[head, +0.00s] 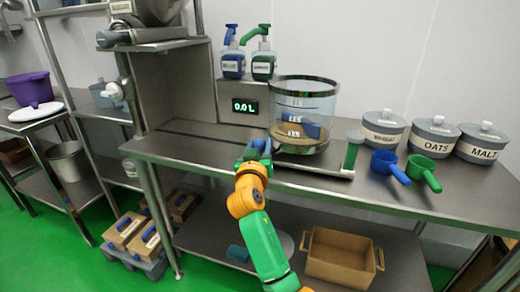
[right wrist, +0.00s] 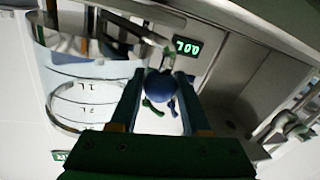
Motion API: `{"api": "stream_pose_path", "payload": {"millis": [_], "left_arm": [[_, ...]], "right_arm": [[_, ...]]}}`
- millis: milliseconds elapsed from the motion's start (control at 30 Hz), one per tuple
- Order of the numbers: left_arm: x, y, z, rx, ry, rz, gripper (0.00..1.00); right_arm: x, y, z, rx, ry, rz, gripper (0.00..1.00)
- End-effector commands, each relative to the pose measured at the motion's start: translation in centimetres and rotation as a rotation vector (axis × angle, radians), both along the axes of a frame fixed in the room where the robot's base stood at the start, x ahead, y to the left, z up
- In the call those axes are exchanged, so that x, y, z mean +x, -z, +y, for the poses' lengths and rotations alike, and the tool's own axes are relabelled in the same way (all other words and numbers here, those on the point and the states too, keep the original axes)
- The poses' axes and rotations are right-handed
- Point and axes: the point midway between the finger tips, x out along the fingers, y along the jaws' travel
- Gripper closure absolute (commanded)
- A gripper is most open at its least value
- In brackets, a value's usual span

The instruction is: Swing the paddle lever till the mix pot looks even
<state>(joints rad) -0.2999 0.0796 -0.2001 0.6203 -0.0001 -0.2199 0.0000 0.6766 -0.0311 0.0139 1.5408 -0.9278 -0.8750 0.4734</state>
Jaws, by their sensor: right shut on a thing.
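The mix pot (head: 305,104) is a clear, dark-rimmed vessel with litre marks, standing on the steel bench. Tan-brown contents lie low in it, with a blue piece (head: 313,130) showing among them; how even they are is too small to tell. The pot also shows at the left of the right wrist view (right wrist: 95,100). My right gripper (head: 257,147) is at the pot's front left, outside it. In the right wrist view its fingers are shut on a round blue knob (right wrist: 161,85), seemingly the paddle lever's; the rest of the lever is mostly hidden. My left gripper is out of view.
A display (head: 245,106) reads 0.0 L behind the gripper. Blue (head: 233,65) and green (head: 263,66) pump bottles stand above it. A green-topped post (head: 352,150), blue and green scoops (head: 390,165), and lidded ingredient pots (head: 431,136) stand right. The bench left of the gripper is clear.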

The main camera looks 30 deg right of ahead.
Motion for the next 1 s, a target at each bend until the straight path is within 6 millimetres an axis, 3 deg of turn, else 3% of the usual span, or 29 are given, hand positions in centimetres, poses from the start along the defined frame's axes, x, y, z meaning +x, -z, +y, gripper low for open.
{"api": "stream_pose_path", "payload": {"millis": [533, 567, 633, 667, 1000], "left_arm": [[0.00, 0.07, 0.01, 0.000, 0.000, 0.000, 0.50], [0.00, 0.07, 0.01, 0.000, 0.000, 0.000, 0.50], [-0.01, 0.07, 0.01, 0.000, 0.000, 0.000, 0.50], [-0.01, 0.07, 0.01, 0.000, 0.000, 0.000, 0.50], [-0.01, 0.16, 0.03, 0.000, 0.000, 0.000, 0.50]], "right_arm": [[0.03, -0.11, 0.03, -0.001, -0.003, -0.003, 1.00], [0.03, -0.13, 0.02, -0.001, -0.003, -0.003, 0.48], [0.04, -0.12, 0.01, -0.001, -0.003, -0.003, 0.29], [0.03, -0.11, 0.01, -0.001, -0.003, -0.003, 0.24], [-0.46, -0.02, 0.44, 0.000, -0.004, -0.003, 0.24]]}}
